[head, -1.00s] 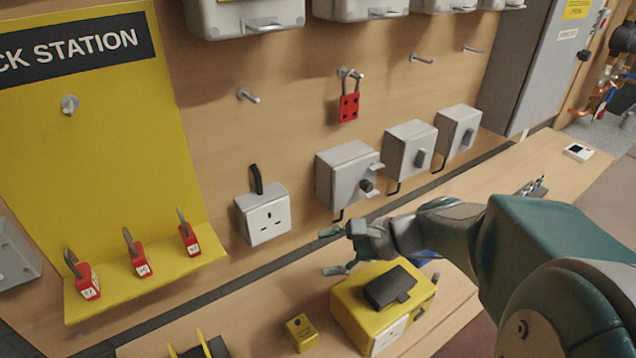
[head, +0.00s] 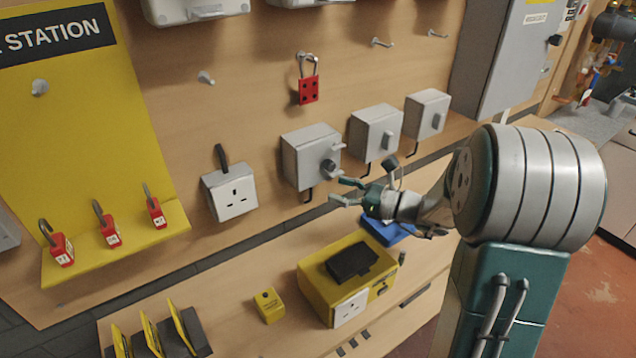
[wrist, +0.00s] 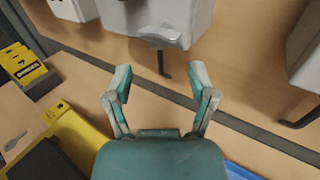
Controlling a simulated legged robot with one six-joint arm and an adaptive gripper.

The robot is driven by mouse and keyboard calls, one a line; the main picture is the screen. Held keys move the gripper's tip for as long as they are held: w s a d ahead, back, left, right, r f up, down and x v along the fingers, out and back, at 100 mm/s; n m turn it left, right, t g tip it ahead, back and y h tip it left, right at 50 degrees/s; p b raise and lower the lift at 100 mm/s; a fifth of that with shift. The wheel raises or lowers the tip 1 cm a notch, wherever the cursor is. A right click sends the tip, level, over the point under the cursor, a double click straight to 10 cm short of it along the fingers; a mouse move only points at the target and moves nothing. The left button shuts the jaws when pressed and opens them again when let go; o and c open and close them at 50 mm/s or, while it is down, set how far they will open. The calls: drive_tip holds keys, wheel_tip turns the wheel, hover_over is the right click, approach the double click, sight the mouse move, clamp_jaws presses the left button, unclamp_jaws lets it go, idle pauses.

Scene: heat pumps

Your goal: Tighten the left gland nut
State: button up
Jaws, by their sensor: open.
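My gripper (head: 341,191) is open and empty, with its fingers pointing left, just below and right of the leftmost grey switch box (head: 306,160) on the wooden wall. The wrist view shows the two spread fingers (wrist: 160,78) with nothing between them; a grey box (wrist: 152,14) with a protruding grey handle (wrist: 160,36) stands beyond them, apart from the fingertips. I cannot make out any gland nut in either view. Pipework and a dark cylinder (head: 613,27) show far off at the upper right, too small to tell their fittings.
On the bench below my gripper are a yellow box (head: 318,268) with a black item (head: 352,262) on top and a blue object (head: 388,230). Two more grey boxes (head: 376,133) are on the wall. Red padlocks (head: 110,230) stand on the yellow shelf. Open floor (head: 590,300) lies right.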

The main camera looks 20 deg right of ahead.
drive_tip(key=x, duration=0.5)
drive_tip(key=shift+w+a, duration=0.15)
clamp_jaws()
